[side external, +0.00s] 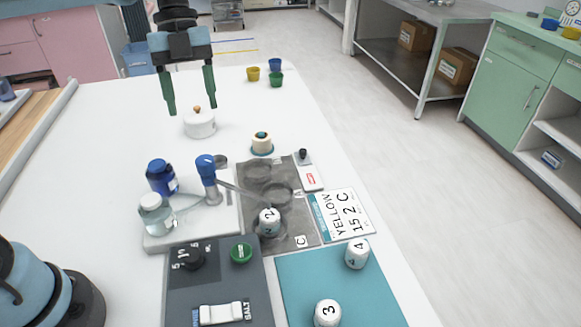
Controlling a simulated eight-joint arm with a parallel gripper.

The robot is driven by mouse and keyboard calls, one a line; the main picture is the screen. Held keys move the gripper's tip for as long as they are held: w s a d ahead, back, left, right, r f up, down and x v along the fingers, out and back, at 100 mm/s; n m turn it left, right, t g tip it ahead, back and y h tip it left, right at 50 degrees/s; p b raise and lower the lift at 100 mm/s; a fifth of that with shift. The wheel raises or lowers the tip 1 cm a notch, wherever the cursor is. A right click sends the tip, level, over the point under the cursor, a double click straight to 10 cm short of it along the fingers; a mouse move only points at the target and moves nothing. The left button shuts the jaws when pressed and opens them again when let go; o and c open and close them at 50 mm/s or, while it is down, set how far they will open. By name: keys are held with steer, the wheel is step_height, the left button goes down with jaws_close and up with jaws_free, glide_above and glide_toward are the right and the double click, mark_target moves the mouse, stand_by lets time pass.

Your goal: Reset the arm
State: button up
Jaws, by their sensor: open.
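My gripper (189,92) hangs at the upper left of the side external view, its two green fingers pointing down and spread apart. Nothing is between the fingers. A round white container with a small orange-brown knob (200,124) stands on the white table just below and slightly in front of the fingers in the picture. Whether the fingers are directly above it cannot be told from this one view. The gripper appears clear of the table (110,130).
A card reads YELLOW 15 2 C (342,214). Small coloured cups (276,79) stand at the far end. The table's left middle is clear.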

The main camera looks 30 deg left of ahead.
mark_target(203, 159)
steer(key=x, duration=1)
steer(key=shift+s+d+f, duration=0.1)
steer(key=shift+d+f, duration=0.05)
steer(key=shift+f, duration=0.1)
steer(key=shift+r, duration=0.15)
steer(key=v, duration=1.2)
steer(key=x, duration=1.2)
steer(key=shift+f, duration=0.25)
steer(key=n+t, duration=0.1)
steer(key=n, duration=0.3)
steer(key=shift+s+r+h, duration=0.1)
steer(key=shift+s+h, duration=0.05)
steer(key=shift+h, duration=0.25)
steer(key=n+t, duration=0.2)
steer(key=n, duration=0.3)
steer(key=shift+s, duration=0.1)
steer(key=n+t, duration=0.2)
steer(key=n, duration=0.2)
steer(key=shift+s+n, duration=0.1)
steer(key=shift+n, duration=0.3)
steer(key=n+t+y, duration=0.1)
steer(key=n, duration=0.3)
